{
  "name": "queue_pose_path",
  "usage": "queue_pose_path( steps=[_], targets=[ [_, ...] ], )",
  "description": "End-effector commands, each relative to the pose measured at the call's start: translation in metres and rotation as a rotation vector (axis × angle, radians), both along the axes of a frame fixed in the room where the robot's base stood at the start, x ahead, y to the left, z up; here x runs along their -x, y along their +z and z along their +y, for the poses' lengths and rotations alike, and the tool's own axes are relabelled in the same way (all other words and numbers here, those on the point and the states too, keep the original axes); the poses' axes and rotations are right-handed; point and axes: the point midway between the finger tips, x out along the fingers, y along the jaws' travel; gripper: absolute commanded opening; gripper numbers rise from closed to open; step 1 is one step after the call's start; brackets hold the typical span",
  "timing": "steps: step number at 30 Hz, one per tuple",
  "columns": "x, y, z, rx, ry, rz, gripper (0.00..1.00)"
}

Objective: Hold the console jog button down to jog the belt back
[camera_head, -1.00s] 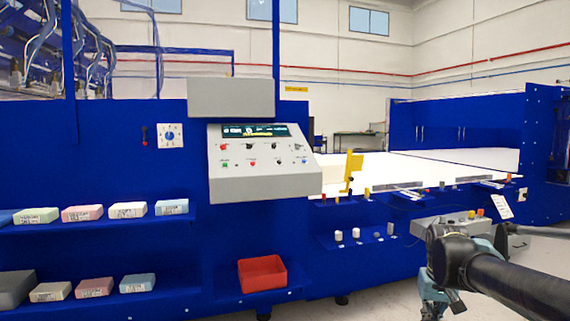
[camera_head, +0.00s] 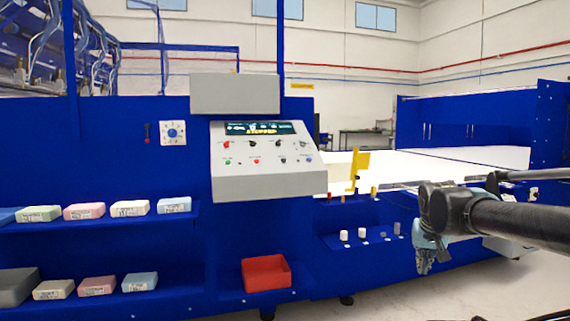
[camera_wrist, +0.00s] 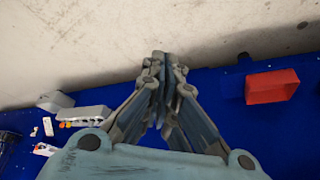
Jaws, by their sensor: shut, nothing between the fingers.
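The grey console (camera_head: 265,165) stands at mid-left in the head view, with a lit display (camera_head: 262,128) on its sloped face. Below the display are rows of small knobs and buttons, including green, red and blue ones; their labels are too small to read, so I cannot tell which is the jog button. The white belt (camera_head: 450,160) lies to the right of the console. My gripper (camera_head: 424,270) hangs at lower right, well apart from the console and pointing down. In the wrist view my gripper (camera_wrist: 160,62) is shut and empty, its fingertips together.
A red bin (camera_head: 266,273) sits on a low shelf under the console; it also shows in the wrist view (camera_wrist: 272,86). Foam blocks (camera_head: 130,208) line two shelves at left. A yellow bracket (camera_head: 357,168) stands by the belt's edge. The floor (camera_head: 420,295) near my gripper is clear.

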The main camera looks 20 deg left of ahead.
Motion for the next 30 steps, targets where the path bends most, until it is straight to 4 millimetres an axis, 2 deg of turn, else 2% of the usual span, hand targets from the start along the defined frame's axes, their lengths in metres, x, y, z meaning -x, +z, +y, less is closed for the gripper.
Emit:
queue_pose_path(
  steps=[1, 6, 11, 15, 20, 24, 30],
  targets=[
    [-0.022, 0.018, 0.010, -0.008, -0.001, -0.040, 0.00],
    [-0.090, 0.074, 0.049, -0.060, -0.023, -0.184, 0.00],
    [-0.147, 0.125, 0.097, -0.134, -0.027, -0.307, 0.00],
    [-0.191, 0.168, 0.148, -0.217, -0.019, -0.406, 0.00],
    [-0.232, 0.214, 0.214, -0.330, -0.001, -0.501, 0.00],
    [-0.258, 0.253, 0.278, -0.442, 0.026, -0.569, 0.00],
    [-0.279, 0.301, 0.373, -0.615, 0.079, -0.635, 0.00]
  ],
)
